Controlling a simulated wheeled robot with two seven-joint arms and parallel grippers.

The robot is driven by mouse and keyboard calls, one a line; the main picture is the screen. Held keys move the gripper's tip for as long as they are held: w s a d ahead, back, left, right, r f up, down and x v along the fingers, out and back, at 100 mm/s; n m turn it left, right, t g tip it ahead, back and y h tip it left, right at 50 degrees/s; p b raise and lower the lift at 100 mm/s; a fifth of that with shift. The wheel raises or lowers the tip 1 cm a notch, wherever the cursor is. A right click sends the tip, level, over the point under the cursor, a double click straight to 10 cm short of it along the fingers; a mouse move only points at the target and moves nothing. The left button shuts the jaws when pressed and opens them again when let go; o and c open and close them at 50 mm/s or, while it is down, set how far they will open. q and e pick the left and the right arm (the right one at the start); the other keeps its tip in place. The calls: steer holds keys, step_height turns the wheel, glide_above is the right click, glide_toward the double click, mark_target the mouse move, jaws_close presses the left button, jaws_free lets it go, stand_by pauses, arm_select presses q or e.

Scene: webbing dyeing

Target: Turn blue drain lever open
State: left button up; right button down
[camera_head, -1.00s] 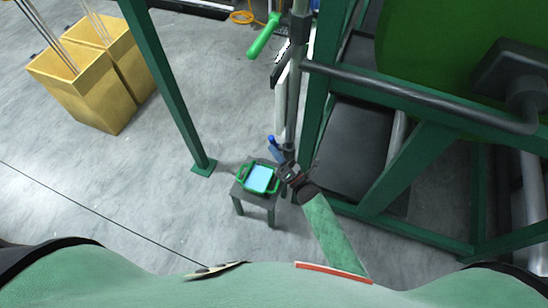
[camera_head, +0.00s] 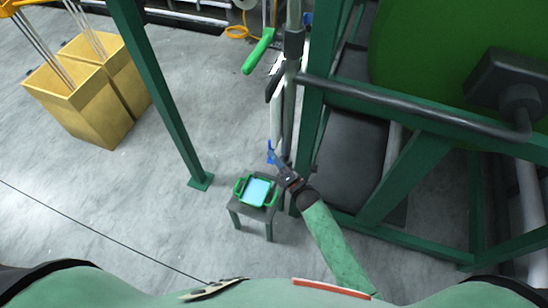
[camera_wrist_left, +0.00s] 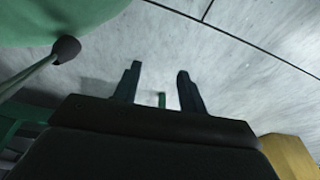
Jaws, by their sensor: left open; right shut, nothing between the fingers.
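The blue drain lever (camera_head: 271,153) is small and sits low on the grey vertical pipe (camera_head: 289,115), just behind a small stand. My right gripper (camera_head: 283,170) reaches up from the lower right, with its fingers right at the lever's lower end. It is shut with nothing held between its fingers; whether it touches the lever is too small to tell. My left gripper (camera_wrist_left: 158,76) is open and empty in the left wrist view, above grey floor. It does not show in the head view.
A green-rimmed tray (camera_head: 239,188) with light blue content stands on the small stand (camera_head: 270,219) beside the lever. A green frame post (camera_head: 155,95) stands left, with yellow bins (camera_head: 90,112) beyond. Green machine framing (camera_head: 400,178) crowds the right. A green handle (camera_head: 258,52) sits higher up.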

arm_select(q)
steer(key=w+d+r+b, duration=0.3)
steer(key=r, duration=0.3)
steer(key=shift+w+r+g+b, duration=0.15)
steer(key=shift+w+g+b, duration=0.15)
steer(key=shift+b, duration=0.05)
arm_select(e)
steer(key=v, duration=0.7)
steer(key=shift+s+d, duration=0.25)
steer(key=shift+s, duration=0.05)
arm_select(q)
steer(key=shift+d, duration=0.1)
arm_select(e)
steer(key=shift+f, duration=0.1)
